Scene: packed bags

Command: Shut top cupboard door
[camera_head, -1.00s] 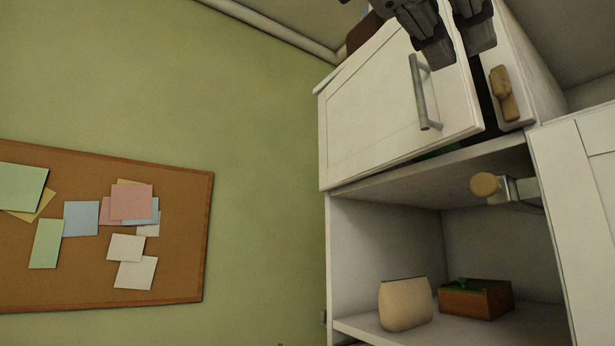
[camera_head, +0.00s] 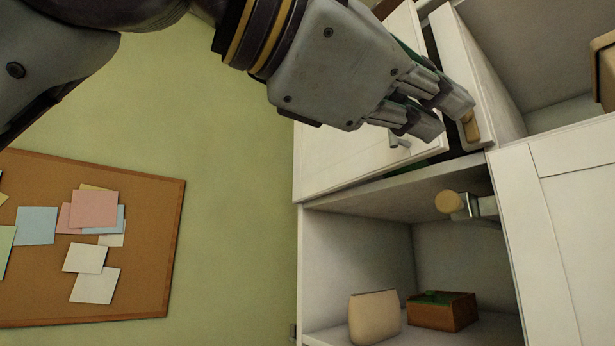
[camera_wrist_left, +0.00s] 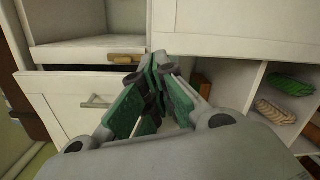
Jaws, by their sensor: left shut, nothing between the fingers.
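The white top cupboard door (camera_head: 335,165) with a metal handle (camera_head: 400,139) stands in the upper middle of the head view. A dark gap shows between its right edge and a white panel with a wooden handle (camera_head: 470,127). My left gripper (camera_head: 452,116) is shut and empty, in front of the door's right part, its tips close to the wooden handle; contact cannot be told. It hides much of the door and metal handle. In the left wrist view, the gripper (camera_wrist_left: 155,68) points towards the white fronts, below and right of a wooden handle (camera_wrist_left: 125,58). My right gripper is out of view.
Below the door, an open shelf holds a beige container (camera_head: 375,317) and a brown box (camera_head: 443,312). A round wooden knob (camera_head: 449,202) sticks out at the shelf's right. Another white door (camera_head: 575,215) is at the right. A cork board (camera_head: 150,260) hangs on the wall.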

